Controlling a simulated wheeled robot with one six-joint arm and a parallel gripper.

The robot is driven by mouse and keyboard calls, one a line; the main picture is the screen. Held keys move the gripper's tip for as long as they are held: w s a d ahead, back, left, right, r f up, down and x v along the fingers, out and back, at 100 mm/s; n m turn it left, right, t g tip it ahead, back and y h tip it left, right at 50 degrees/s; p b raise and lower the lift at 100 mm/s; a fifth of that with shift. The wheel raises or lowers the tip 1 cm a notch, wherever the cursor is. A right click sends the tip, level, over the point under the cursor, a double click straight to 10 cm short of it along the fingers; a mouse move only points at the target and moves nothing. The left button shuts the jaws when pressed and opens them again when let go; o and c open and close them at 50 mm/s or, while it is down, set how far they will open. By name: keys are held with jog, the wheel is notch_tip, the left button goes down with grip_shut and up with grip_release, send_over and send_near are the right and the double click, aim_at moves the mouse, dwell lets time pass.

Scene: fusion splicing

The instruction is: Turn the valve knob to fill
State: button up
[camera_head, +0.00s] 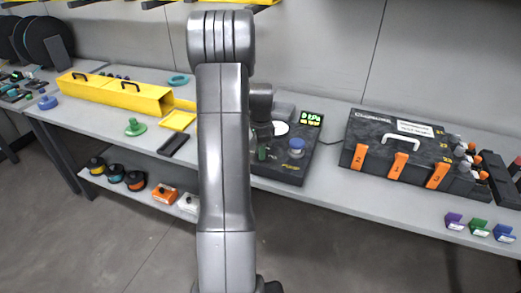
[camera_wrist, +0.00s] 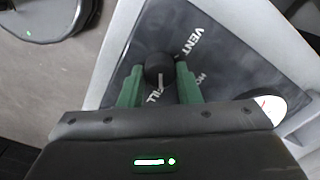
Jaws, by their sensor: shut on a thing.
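The valve knob (camera_wrist: 159,64) is a round black knob with a white pointer line, on a dark panel (camera_wrist: 215,45) in the wrist view. VENT is printed to its upper right; HOLD and FILL are partly hidden by my gripper. The pointer line faces down the picture, toward the FILL lettering. My gripper (camera_wrist: 160,70) has green fingers on both sides of the knob and is shut on it. In the head view my gripper (camera_head: 262,152) is at the dark console (camera_head: 278,174), and the knob is hidden there.
The console carries a lit green display (camera_head: 312,119), a white dial (camera_head: 281,128) and a blue knob (camera_head: 296,147). A dark case (camera_head: 385,130) with orange latches stands right. A yellow box (camera_head: 120,92) and green part (camera_head: 135,127) lie left. My arm covers the middle.

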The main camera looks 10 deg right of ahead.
jog(key=shift+m, duration=0.3)
jog(key=o, duration=1)
jog(key=r, duration=1.4)
jog(key=shift+s, duration=0.2)
jog(key=shift+f, duration=0.1)
jog(key=f, duration=1.3)
jog(key=shift+w+f, duration=0.2)
jog(key=shift+f, duration=0.2)
